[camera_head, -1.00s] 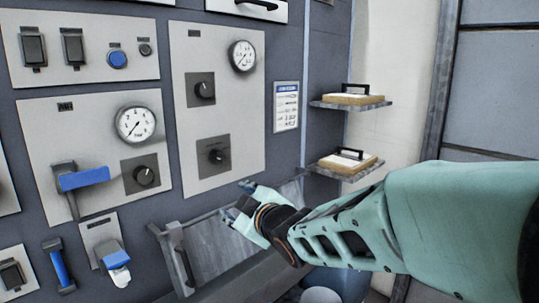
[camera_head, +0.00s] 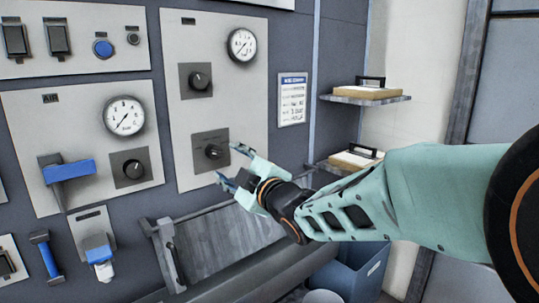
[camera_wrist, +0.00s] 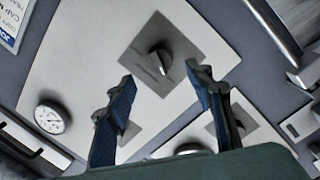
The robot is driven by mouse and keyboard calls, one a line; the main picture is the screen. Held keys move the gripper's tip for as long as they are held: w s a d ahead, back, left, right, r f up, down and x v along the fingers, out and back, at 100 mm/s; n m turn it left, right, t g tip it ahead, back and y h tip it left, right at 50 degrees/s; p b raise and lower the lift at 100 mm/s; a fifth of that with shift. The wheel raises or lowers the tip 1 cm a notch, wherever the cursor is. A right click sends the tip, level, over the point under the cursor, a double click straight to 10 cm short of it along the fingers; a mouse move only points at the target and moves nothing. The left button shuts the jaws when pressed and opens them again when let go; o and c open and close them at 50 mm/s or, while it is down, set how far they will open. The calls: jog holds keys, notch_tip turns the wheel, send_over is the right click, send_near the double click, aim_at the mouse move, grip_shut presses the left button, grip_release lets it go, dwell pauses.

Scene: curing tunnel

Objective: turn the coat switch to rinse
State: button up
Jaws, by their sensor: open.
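The right grey panel (camera_head: 225,107) carries two black rotary knobs on dark square plates, an upper knob (camera_head: 198,80) and a lower knob (camera_head: 213,152). No coat or rinse wording is readable, so I cannot tell from lettering which is the coat switch. My gripper (camera_head: 236,166) is open, just right of and slightly below the lower knob in the head view. In the wrist view the lower knob (camera_wrist: 160,62) appears ahead, between and slightly beyond the open fingertips (camera_wrist: 160,75). Nothing is between the fingers, and no contact shows. The left finger partly hides the upper knob's plate in the wrist view.
A round gauge (camera_head: 242,45) sits above the knobs. The left panel, marked AIR, has another gauge (camera_head: 124,116), a knob (camera_head: 130,168) and a blue-handled lever (camera_head: 68,170). A sloping metal flap (camera_head: 215,238) juts out below my gripper.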

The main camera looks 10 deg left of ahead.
aim_at(218, 155)
jog(key=x, duration=0.7)
jog(key=shift+w, duration=0.15)
jog(key=c, duration=1.2)
jog(key=shift+o, duration=0.2)
